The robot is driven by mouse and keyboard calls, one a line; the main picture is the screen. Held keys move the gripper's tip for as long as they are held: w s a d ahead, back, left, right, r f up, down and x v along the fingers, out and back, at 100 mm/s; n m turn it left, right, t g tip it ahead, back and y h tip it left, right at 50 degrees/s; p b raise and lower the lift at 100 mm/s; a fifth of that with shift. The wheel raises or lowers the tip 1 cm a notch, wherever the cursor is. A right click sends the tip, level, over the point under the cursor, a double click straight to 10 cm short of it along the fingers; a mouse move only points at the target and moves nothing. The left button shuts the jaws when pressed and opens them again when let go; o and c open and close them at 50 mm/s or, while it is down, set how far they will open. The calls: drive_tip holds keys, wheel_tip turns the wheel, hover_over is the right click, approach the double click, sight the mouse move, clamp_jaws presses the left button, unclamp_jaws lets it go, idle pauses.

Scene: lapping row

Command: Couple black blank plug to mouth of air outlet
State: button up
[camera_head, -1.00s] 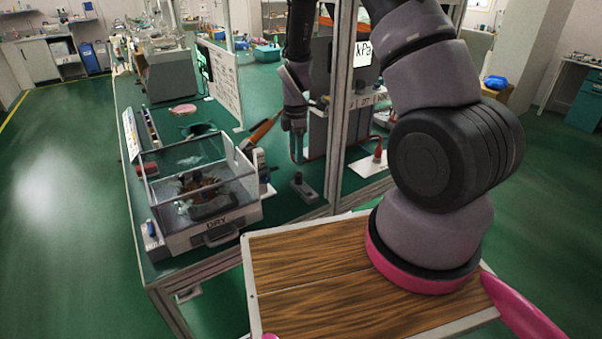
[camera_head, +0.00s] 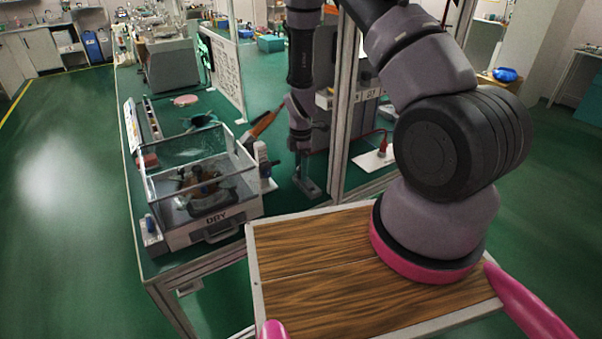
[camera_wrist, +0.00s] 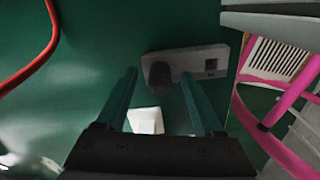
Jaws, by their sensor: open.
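My gripper (camera_head: 308,170) points down over the green bench, close above a small grey block (camera_head: 309,189). In the wrist view my gripper (camera_wrist: 159,74) is open, its two fingers apart with nothing held between them. The grey block (camera_wrist: 190,57) lies just past the fingertips there. A dark rounded piece, probably the black blank plug (camera_wrist: 159,75), stands at the block's left end, between the fingertips in the picture. I cannot make out the air outlet's mouth in either view.
A clear-lidded box marked DRY (camera_head: 205,200) stands left of my gripper. A frame post (camera_head: 344,95) rises close on the right. Behind it a red-tipped lead (camera_head: 383,145) rests on a white plate (camera_head: 372,160). A red cable (camera_wrist: 40,55) curves across the wrist view's upper left.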

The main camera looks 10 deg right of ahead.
drive_tip(key=shift+f, duration=0.35)
clamp_jaws()
drive_tip(key=shift+r, duration=0.15)
